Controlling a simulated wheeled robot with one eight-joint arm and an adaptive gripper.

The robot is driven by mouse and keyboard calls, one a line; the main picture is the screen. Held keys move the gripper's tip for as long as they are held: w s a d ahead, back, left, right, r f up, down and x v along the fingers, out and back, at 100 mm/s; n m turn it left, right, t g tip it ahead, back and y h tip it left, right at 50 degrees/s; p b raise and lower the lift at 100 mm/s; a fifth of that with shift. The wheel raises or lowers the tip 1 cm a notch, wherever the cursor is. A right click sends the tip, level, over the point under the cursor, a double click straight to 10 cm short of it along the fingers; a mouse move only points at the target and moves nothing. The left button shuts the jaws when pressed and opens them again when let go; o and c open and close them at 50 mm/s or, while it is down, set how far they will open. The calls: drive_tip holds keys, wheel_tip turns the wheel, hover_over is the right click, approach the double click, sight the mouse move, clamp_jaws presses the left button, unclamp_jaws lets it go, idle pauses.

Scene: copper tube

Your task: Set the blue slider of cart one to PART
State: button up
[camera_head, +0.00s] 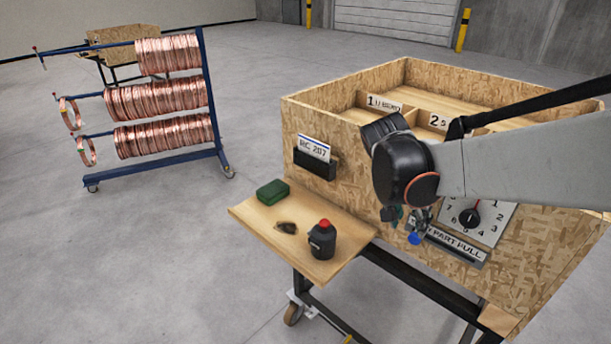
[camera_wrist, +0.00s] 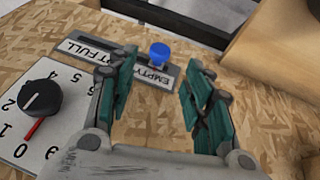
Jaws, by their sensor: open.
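The blue slider knob (camera_wrist: 160,52) is at the EMPTY end of its grey label plate (camera_wrist: 88,32) on the cart's chipboard side. In the wrist view the PART and FULL lettering lies left of it, with PART partly covered by a finger. My gripper (camera_wrist: 158,78) is open, its green-padded fingers on either side of the knob's line in the picture. Whether they touch the knob cannot be told. In the head view the gripper (camera_head: 405,217) is just above and left of the blue knob (camera_head: 414,239) and hides the EMPTY lettering.
A numbered dial (camera_head: 470,217) with a black knob sits close to the plate. A side shelf (camera_head: 262,228) holds a green box (camera_head: 272,192), a black bottle with a red cap (camera_head: 322,240) and a small dark item. A copper coil rack (camera_head: 158,100) stands behind left. Floor is clear between.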

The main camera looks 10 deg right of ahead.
sight(414, 235)
drive_tip(key=b+x, duration=0.2)
drive_tip(key=x, duration=0.5)
drive_tip(key=shift+d, duration=0.1)
drive_tip(key=shift+c, duration=0.5)
drive_tip(key=shift+s, duration=0.1)
clamp_jaws()
